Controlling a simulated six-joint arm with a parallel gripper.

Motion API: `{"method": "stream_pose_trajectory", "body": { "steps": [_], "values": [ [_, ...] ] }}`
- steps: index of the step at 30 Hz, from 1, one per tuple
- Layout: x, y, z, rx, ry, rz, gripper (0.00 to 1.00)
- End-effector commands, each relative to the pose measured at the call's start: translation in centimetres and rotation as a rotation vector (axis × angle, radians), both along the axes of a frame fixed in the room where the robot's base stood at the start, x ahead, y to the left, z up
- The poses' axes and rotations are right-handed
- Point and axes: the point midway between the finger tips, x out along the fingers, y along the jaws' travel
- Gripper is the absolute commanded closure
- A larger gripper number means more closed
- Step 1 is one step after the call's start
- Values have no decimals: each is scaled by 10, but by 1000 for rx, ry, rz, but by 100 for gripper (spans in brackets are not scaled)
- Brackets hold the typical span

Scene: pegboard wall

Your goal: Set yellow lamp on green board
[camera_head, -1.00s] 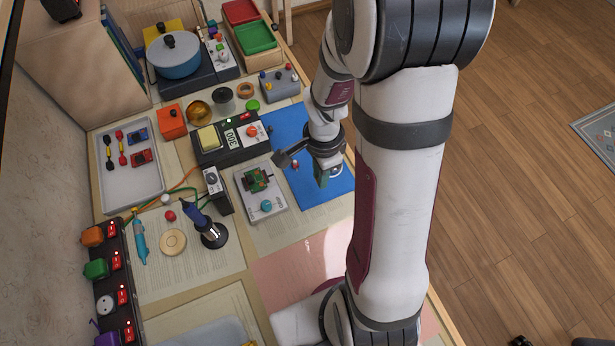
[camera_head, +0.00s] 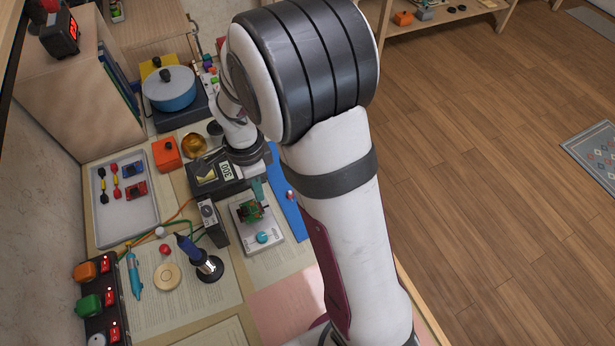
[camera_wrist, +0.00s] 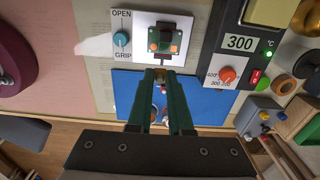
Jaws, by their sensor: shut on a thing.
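The green board (camera_head: 251,211) is held in dark jaws on a white holder plate (camera_head: 271,243) with a teal knob. In the wrist view the board (camera_wrist: 166,36) shows orange pads, and the knob is marked OPEN and GRIP. My gripper (camera_wrist: 161,76) has long green fingers that come together at their tips, just short of the board's near edge. A tiny yellowish thing, apparently the yellow lamp (camera_wrist: 160,73), shows between the tips, mostly hidden by them. In the head view my gripper (camera_head: 258,190) is just behind the board and the lamp cannot be made out.
A blue mat (camera_wrist: 210,105) lies below my fingers, with small red and white parts on it. A black station (camera_wrist: 224,58) reading 300 stands beside the holder. A soldering iron in its stand (camera_head: 207,266) is at the front left.

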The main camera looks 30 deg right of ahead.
Motion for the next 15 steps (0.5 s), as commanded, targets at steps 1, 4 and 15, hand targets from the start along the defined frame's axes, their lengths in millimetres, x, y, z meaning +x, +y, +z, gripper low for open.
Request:
{"method": "stream_pose_trajectory", "body": {
  "steps": [1, 4, 15],
  "values": [
    [2, 10, -2, 0, 1, 3, 100],
    [5, 18, -5, 0, 1, -1, 100],
    [4, 18, -42, 0, 2, -3, 100]
  ]
}}
